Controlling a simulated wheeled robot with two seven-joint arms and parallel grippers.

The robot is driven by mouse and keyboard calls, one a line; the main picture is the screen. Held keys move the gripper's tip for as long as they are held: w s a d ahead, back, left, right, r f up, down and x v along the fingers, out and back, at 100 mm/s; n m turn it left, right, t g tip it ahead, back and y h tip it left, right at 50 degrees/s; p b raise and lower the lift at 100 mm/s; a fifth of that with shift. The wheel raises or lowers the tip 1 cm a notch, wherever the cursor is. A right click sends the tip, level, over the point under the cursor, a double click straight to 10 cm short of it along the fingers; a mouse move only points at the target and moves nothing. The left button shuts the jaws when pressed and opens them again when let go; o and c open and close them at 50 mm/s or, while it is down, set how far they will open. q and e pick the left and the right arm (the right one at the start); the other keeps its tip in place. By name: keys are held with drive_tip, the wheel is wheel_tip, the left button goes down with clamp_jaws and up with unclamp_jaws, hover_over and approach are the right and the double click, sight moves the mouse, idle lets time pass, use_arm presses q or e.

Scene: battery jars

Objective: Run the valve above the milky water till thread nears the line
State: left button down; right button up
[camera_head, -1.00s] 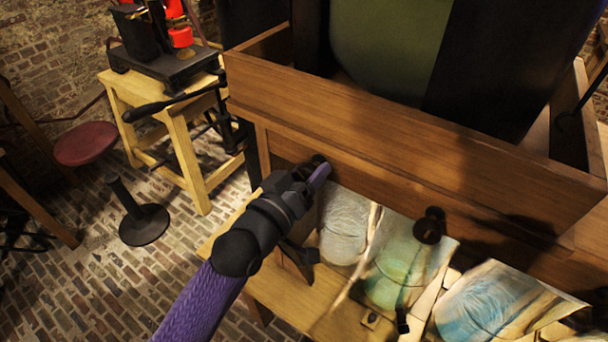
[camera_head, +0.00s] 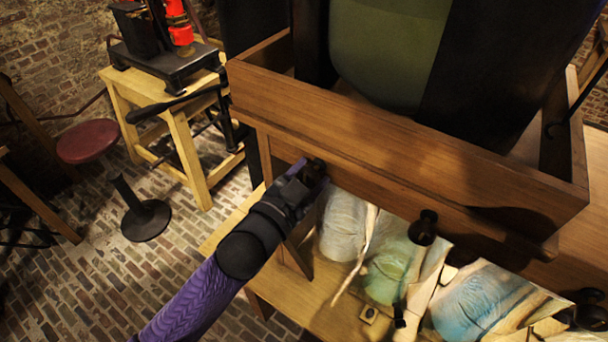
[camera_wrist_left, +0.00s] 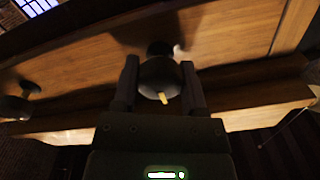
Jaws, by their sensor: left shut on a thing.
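My left gripper (camera_head: 312,174) reaches up from the lower left to the front of the wooden box. In the left wrist view its two fingers stand on either side of a dark round valve knob (camera_wrist_left: 160,76) and are shut on it. The knob has a small yellow mark. In the head view the gripper mostly hides this knob. The whitish, milky jar (camera_head: 342,228) is below and just right of the gripper, under the box. I cannot make out a thread or a line on it. My right gripper is not in view.
A second dark knob (camera_head: 422,228) sits on the box (camera_head: 400,150) above the greenish jar (camera_head: 388,270). A bluish jar (camera_head: 480,302) is farther right. A red stool (camera_head: 88,142) and wooden stand (camera_head: 182,150) are at left, with open brick floor between.

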use_arm(q)
drive_tip(key=shift+c, duration=1.8)
unclamp_jaws()
drive_tip(key=o, duration=0.4)
drive_tip(key=shift+c, duration=0.2)
drive_tip(key=shift+s+a+p, duration=0.25)
drive_tip(key=shift+s+p, duration=0.1)
drive_tip(key=p+v, duration=0.2)
drive_tip(key=v, duration=0.2)
drive_tip(key=shift+s, duration=0.15)
